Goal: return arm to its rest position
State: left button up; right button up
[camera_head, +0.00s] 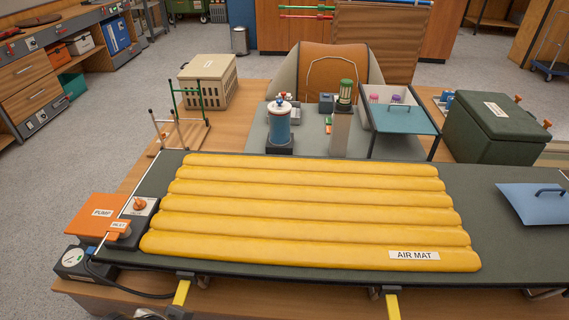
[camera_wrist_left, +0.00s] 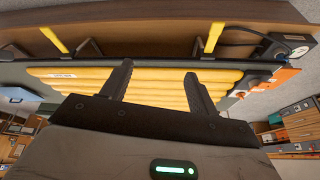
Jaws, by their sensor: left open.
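My left gripper (camera_wrist_left: 159,74) shows in the left wrist view with its two dark fingers spread apart and nothing between them. Beyond the fingers is the yellow air mat (camera_wrist_left: 150,97), which looks upside down in that view. In the head view the air mat (camera_head: 310,210) lies flat on a dark green board (camera_head: 505,240), its ribs full and rounded. I cannot make out the left gripper clearly in the head view. My right gripper is in neither view.
An orange pump (camera_head: 98,214), an inlet valve (camera_head: 138,207) and a gauge box (camera_head: 78,262) sit at the board's left end. Yellow straps (camera_head: 181,292) hang at the front edge. Behind stand a beige crate (camera_head: 210,82), blue canister (camera_head: 280,127) and green box (camera_head: 490,128).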

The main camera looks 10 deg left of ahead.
pick_arm(q)
jog(key=w+d+f+t+h, duration=0.2)
jog(key=w+d+f+t, duration=0.2)
jog(key=f+t, duration=0.1)
jog(key=shift+w+d+f+t, duration=0.15)
jog(key=shift+d+f+t, duration=0.2)
jog(key=shift+f, duration=0.15)
dwell(0.8)
